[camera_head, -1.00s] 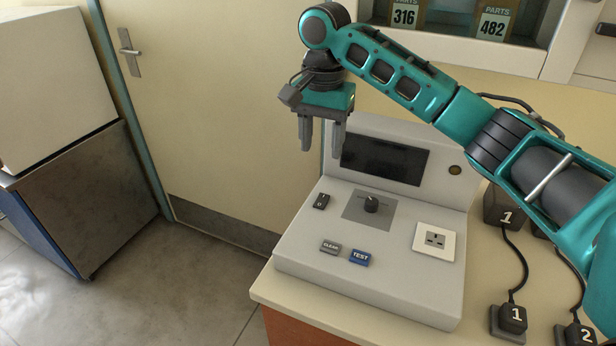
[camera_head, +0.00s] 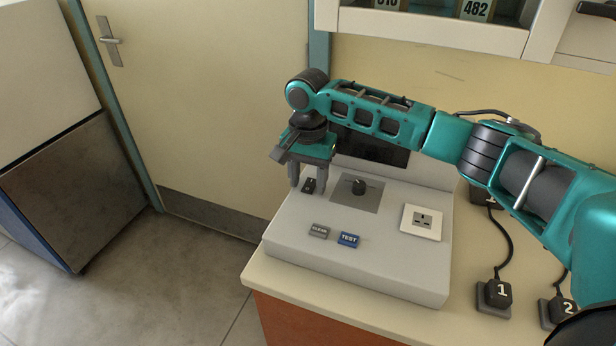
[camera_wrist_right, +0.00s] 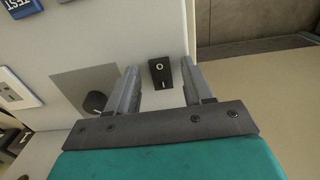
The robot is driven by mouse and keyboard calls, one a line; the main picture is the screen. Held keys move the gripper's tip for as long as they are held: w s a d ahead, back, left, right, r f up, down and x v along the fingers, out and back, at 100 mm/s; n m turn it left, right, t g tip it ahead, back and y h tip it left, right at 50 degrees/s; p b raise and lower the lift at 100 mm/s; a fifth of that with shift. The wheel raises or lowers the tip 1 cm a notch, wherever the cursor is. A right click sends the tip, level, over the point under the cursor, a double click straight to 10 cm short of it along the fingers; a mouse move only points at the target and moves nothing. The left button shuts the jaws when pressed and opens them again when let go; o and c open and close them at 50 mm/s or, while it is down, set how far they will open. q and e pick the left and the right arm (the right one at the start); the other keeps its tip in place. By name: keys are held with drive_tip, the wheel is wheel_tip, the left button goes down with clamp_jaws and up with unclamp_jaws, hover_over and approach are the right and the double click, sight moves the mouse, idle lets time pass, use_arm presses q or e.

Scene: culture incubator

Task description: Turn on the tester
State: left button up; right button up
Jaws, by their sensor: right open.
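The tester (camera_head: 375,255) is a light grey console with a sloped panel on the bench. Its small black rocker switch (camera_head: 308,186) sits at the panel's upper left; in the right wrist view the switch (camera_wrist_right: 161,72) shows a round mark. My right gripper (camera_head: 307,188) is open, pointing down over the switch, which appears between its fingers. I cannot tell whether they touch the panel. The dark screen (camera_head: 372,147) is partly hidden by my right arm. The dial (camera_head: 358,186), the grey CLEAR button (camera_head: 319,231) and the blue TEST button (camera_head: 348,240) show. My left gripper is not in view.
A white socket (camera_head: 421,222) is on the panel's right. Black plugs numbered 1 (camera_head: 496,296) and 2 (camera_head: 560,310) stand on the bench to the right, with cables. A door (camera_head: 210,110) is behind at left, and the floor there is clear.

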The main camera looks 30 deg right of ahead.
sight(312, 179)
drive_tip(key=shift+c, duration=0.4)
clamp_jaws()
drive_tip(key=shift+w+d+g+y, duration=0.15)
drive_tip(key=shift+g+y, duration=0.35)
drive_tip(key=shift+y, duration=0.05)
drive_tip(key=shift+w+d+g+y, duration=0.1)
drive_tip(key=shift+w+g+y, duration=0.05)
drive_tip(key=shift+g+y, duration=0.4)
drive_tip(key=shift+r, duration=0.1)
drive_tip(key=shift+o, duration=0.4)
unclamp_jaws()
drive_tip(key=v, duration=0.7)
drive_tip(key=shift+d+r, duration=0.1)
drive_tip(key=shift+r, duration=0.1)
